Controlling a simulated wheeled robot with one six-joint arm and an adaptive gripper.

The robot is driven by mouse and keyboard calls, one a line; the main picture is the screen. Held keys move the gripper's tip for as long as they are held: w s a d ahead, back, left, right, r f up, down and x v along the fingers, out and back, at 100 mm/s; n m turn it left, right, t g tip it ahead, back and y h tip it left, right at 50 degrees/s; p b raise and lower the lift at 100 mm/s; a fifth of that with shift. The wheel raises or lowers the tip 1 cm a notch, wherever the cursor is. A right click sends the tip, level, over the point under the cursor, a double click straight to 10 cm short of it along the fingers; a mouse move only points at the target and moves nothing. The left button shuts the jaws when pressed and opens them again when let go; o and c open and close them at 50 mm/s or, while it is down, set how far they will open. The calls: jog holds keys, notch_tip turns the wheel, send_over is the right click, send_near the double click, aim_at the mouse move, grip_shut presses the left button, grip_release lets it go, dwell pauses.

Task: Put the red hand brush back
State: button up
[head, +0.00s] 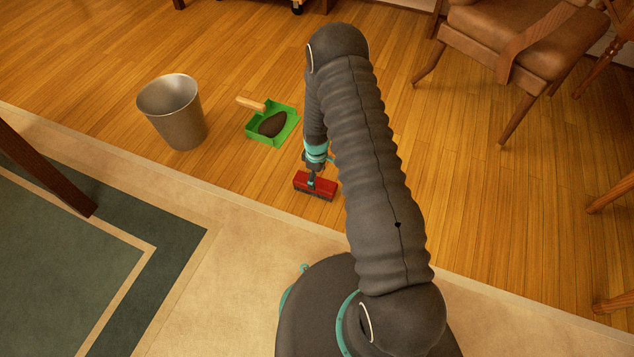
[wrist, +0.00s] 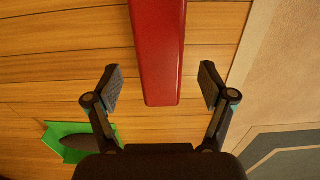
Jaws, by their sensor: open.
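The red hand brush (head: 316,187) lies on the wooden floor close to the rug's edge. In the wrist view its red block (wrist: 157,50) runs from the top edge down between my fingertips. My gripper (head: 312,178) is just above the brush. In the wrist view my gripper (wrist: 158,88) is open, with one finger on each side of the red block's near end and a gap on both sides. A green dustpan (head: 284,135) with a wooden handle and a dark brown heap in it lies behind and left of the brush.
A metal bin (head: 173,112) stands left of the dustpan. A beige and green rug (head: 190,215) covers the near floor. A brown armchair (head: 515,45) stands at the back right, and a dark wooden leg (head: 50,175) at the left. The wooden floor around the brush is clear.

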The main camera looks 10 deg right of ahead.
notch_tip(320, 180, up, 6)
jog(key=shift+f, duration=0.2)
notch_tip(320, 180, up, 15)
jog(key=m+t, duration=0.1)
jog(key=m, duration=0.1)
send_over(317, 182)
jog(key=s+r+m+t, duration=0.1)
jog(key=s+r, duration=0.2)
jog(key=r, duration=0.5)
jog(key=s+r+m+t, duration=0.1)
jog(key=s+r+m, duration=0.1)
jog(key=r, duration=0.6)
jog(key=s+r+m+t, duration=0.1)
jog(key=s+r+m, duration=0.1)
jog(key=s+r, duration=0.3)
jog(key=s+r+m, duration=0.2)
jog(key=s+r, duration=0.4)
jog(key=s, duration=0.5)
jog(key=s+r+m+t, duration=0.1)
jog(key=s+r, duration=0.4)
jog(key=s, duration=0.4)
jog(key=shift+a+r+m+t, duration=0.2)
jog(key=shift+m+t, duration=0.1)
jog(key=shift+m, duration=0.1)
